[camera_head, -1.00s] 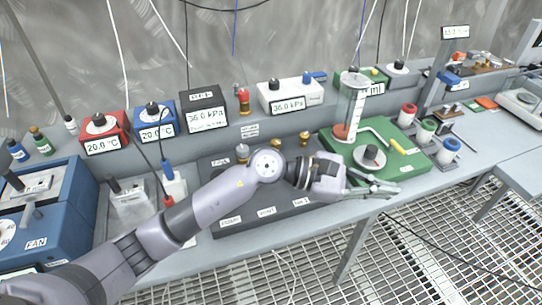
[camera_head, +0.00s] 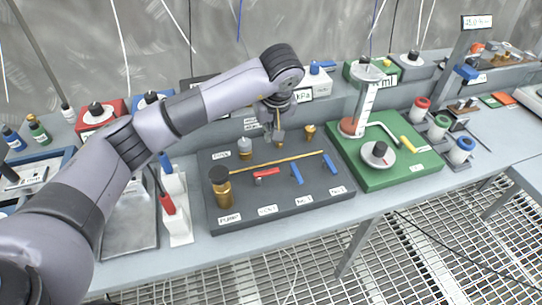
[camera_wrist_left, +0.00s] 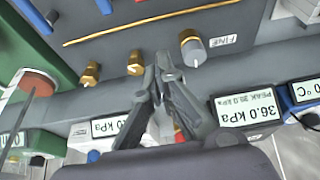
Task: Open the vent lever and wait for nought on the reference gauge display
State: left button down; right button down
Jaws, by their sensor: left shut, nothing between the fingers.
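The red vent lever (camera_head: 266,172) lies on the dark manifold panel (camera_head: 300,200), above a label that seems to read VENT. It points roughly along the brass pipe. My left gripper (camera_head: 275,138) is shut and empty, pointing down over the panel's back edge, behind and apart from the lever. In the left wrist view its closed fingertips (camera_wrist_left: 165,62) are near brass fittings. A dark-framed gauge (camera_wrist_left: 245,112) there reads 36.0 kPa with a peak line; a white gauge (camera_wrist_left: 110,127) is partly covered by a finger. I cannot tell which is the reference gauge. My right gripper is out of view.
Two blue levers (camera_head: 298,174) (camera_head: 329,163) and a brass pump with a black knob (camera_head: 221,186) share the panel. A green board (camera_head: 400,170) with a glass cylinder stands to the right. My arm covers much of the gauge row in the head view.

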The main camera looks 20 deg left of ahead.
pick_arm(q)
jog(key=shift+f, duration=0.1)
jog(key=p+x, duration=0.2)
jog(key=x, duration=0.6)
jog(key=shift+f, duration=0.4)
jog(key=shift+s+d+f+p, duration=0.2)
jog(key=shift+s+d+p, duration=0.15)
jog(key=shift+s+p, duration=0.2)
jog(key=shift+s+d+f+p, duration=0.3)
jog(key=shift+s+p, duration=0.15)
jog(key=shift+p, duration=0.1)
jog(key=shift+s+d+r, duration=0.1)
jog(key=shift+s+d, duration=0.2)
jog(key=shift+s, duration=0.2)
